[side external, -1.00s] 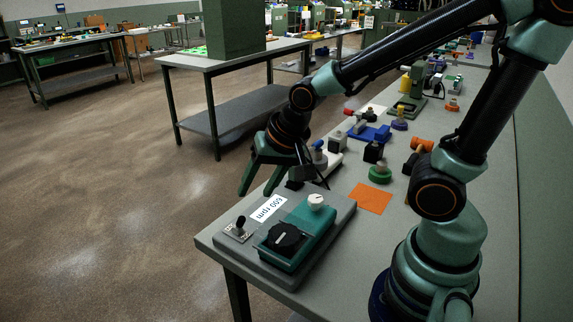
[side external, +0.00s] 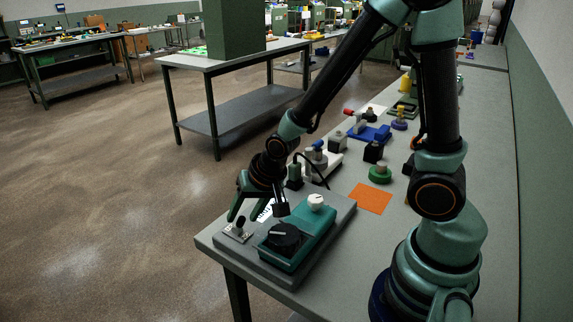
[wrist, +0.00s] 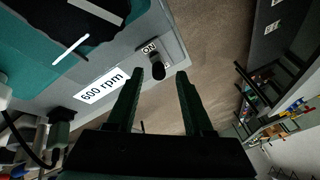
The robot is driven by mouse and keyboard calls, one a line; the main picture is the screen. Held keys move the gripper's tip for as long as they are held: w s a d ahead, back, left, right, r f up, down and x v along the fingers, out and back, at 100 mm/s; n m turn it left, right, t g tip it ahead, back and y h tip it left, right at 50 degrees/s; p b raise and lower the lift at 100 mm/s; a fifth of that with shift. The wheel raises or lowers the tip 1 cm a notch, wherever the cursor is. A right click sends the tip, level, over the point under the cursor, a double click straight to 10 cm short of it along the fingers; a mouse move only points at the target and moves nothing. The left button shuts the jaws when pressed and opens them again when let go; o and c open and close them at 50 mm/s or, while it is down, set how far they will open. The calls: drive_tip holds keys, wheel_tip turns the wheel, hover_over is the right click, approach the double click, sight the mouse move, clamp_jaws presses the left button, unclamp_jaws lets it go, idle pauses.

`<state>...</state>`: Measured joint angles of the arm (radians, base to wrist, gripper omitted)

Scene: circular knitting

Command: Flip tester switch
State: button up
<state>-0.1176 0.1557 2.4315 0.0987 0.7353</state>
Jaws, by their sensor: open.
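The tester (side external: 325,225) is a grey base with a teal box, a black dial (side external: 284,237) and a white knob (side external: 316,202). Its toggle switch (side external: 240,224) has a black lever on a light plate at the base's left end. In the wrist view the black switch lever (wrist: 158,70) shows beside an "ON" label (wrist: 150,48). My gripper (side external: 236,215) is open just over the switch. In the wrist view its two fingers (wrist: 157,80) stand either side of the lever's line, with the lever near the tips. I cannot tell whether they touch it.
A "600 rpm" label (wrist: 101,87) lies on the base near the switch. Behind the tester are an orange square (side external: 369,198), a green-based part (side external: 380,174) and a blue block (side external: 371,134). The table edge is close to the switch, with open floor beyond.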

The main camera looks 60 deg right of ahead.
drive_tip(key=shift+x, duration=0.8)
drive_tip(key=shift+c, duration=0.3)
clamp_jaws()
